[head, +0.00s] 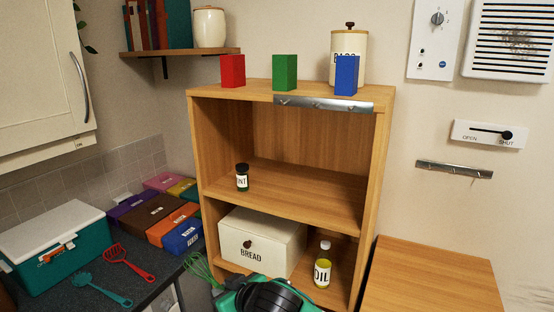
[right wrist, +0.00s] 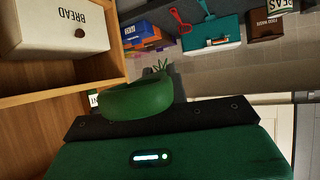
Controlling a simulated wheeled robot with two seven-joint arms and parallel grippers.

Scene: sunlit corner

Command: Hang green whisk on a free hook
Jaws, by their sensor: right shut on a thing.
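The green whisk (head: 199,267) shows its wire loops at the bottom of the head view, left of my right gripper. My right gripper (head: 240,292) is shut on it, low in front of the shelf unit; the handle is mostly hidden. In the right wrist view a few whisk wires (right wrist: 160,66) show beyond the green gripper finger (right wrist: 137,100). A metal hook rail (head: 323,104) is fixed along the top front edge of the shelf unit, with nothing hanging on it. A second hook rail (head: 454,169) on the right wall also looks empty. My left gripper is out of view.
The wooden shelf unit (head: 380,150) holds a bread box (head: 262,240), an oil bottle (head: 322,265) and a mint jar (head: 242,178). Coloured blocks stand on top, above the rail. A red utensil (head: 128,262) and a teal one (head: 100,289) lie on the left counter.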

